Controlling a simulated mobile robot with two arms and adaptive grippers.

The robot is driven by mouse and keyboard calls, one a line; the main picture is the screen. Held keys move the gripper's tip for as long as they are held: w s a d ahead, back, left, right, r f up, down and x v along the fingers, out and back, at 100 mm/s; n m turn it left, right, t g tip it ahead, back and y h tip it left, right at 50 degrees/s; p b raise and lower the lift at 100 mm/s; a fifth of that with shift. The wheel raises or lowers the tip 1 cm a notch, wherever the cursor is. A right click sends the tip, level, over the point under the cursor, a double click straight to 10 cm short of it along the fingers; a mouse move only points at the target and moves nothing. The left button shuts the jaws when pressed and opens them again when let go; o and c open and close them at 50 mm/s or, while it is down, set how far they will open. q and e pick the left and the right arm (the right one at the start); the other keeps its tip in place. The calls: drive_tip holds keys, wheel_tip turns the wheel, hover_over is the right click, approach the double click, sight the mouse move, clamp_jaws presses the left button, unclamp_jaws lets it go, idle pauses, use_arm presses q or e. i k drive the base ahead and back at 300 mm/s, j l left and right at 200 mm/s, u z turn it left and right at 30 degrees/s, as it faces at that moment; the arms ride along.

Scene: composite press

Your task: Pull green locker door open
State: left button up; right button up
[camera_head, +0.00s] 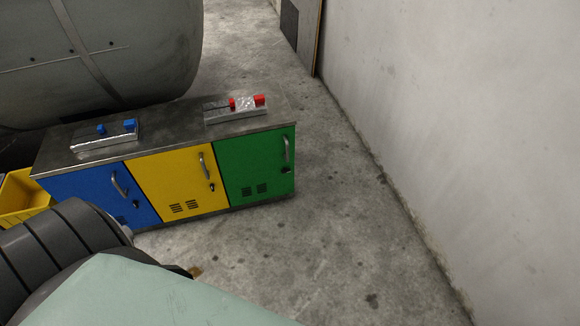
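The green locker door (249,170) is the right one of three doors on a low metal cabinet. It looks closed and flush with the front. Its curved metal handle (286,149) stands upright near the door's right edge, with a small dark lock below it. The yellow door (163,180) and the blue door (92,199) are to its left and also look closed. Neither gripper shows in this view.
The metal cabinet top (168,122) bears two metal blocks with blue parts (129,125) and red parts (259,100). A yellow bin (22,196) stands at the left. A large grey cylinder (150,50) is behind. Concrete floor (330,235) is clear up to the right wall (460,110).

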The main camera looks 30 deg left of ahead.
sight(251, 166)
drive_tip(key=u, duration=1.3)
